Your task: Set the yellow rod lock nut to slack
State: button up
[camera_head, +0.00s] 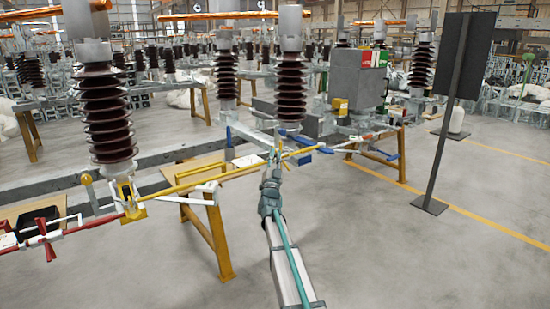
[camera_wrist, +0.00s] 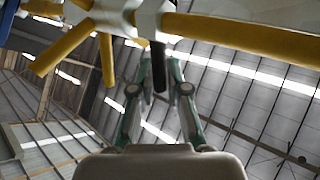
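The yellow rod (camera_head: 240,171) runs across the head view between the insulator columns. In the wrist view, a yellow rod (camera_wrist: 245,35) crosses the top, with a pale nut-like collar (camera_wrist: 150,18) on it. Short yellow spokes (camera_wrist: 62,48) stick out left of the collar. My gripper (camera_wrist: 161,70) points up at the collar from below, with its two green fingers apart. A dark narrow bar (camera_wrist: 158,62) shows between the fingertips; I cannot tell whether they touch it. In the head view my gripper (camera_head: 273,166) is at the rod, and the nut is too small to make out.
Brown insulator columns (camera_head: 103,115) (camera_head: 290,88) stand behind the rod. A red rod (camera_head: 92,224) continues at the left. Yellow trestle legs (camera_head: 217,240) stand below. A black panel on a post (camera_head: 462,55) stands at the right. The floor in front right is clear.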

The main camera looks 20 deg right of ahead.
jog(key=o, duration=0.3)
jog(key=v, duration=1.2)
jog(key=shift+f, duration=0.1)
